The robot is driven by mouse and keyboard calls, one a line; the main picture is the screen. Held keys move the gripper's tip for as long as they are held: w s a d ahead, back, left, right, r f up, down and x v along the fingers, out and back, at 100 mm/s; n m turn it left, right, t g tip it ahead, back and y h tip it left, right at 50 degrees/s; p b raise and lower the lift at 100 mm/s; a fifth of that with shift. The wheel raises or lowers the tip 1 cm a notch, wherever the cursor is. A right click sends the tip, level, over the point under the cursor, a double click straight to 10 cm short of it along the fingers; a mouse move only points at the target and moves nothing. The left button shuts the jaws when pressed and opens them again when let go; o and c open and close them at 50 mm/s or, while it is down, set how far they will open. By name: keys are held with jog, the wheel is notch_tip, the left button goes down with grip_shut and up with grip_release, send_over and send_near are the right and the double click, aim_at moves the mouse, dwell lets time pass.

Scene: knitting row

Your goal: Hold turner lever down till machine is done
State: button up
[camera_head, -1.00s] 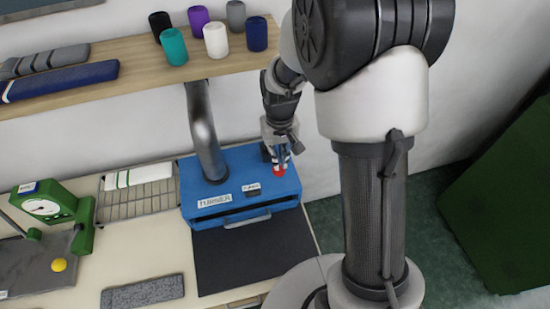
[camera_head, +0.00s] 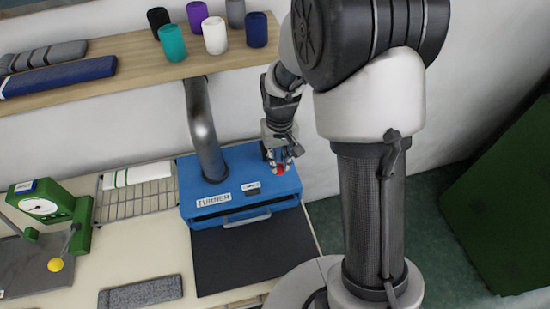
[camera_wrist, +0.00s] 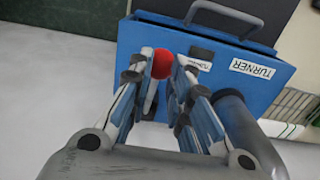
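The turner (camera_head: 240,180) is a blue box on the bench with a TURNER label and a front handle. It also shows in the wrist view (camera_wrist: 215,65). Its lever's red knob (camera_wrist: 163,63) is at its right side. My gripper (camera_head: 277,162) is over that side, pointing down. In the wrist view the fingers of my gripper (camera_wrist: 164,72) are apart, with the red knob between their tips. A small gap shows on the knob's right; contact on its left is unclear.
A dark mat (camera_head: 255,255) lies before the turner. A wire rack (camera_head: 135,200) with a white cloth and a green gauge device (camera_head: 50,205) with a yellow ball stand left. A shelf (camera_head: 140,72) holds yarn cones above.

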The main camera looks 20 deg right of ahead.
aim_at(279, 173)
jog(key=shift+f+b, duration=0.7)
jog(key=shift+f, duration=0.4)
jog(key=shift+s+f+b, duration=0.2)
jog(key=shift+f+b, duration=0.55)
jog(key=shift+f, duration=0.25)
jog(key=shift+s+f+b, duration=0.15)
jog(key=shift+f+b, duration=0.6)
jog(key=shift+f, duration=0.25)
jog(key=shift+r, duration=0.1)
dwell(0.4)
jog(key=shift+r+p, duration=4.95)
jog(key=shift+r, duration=1.6)
jog(key=shift+s+f, duration=0.1)
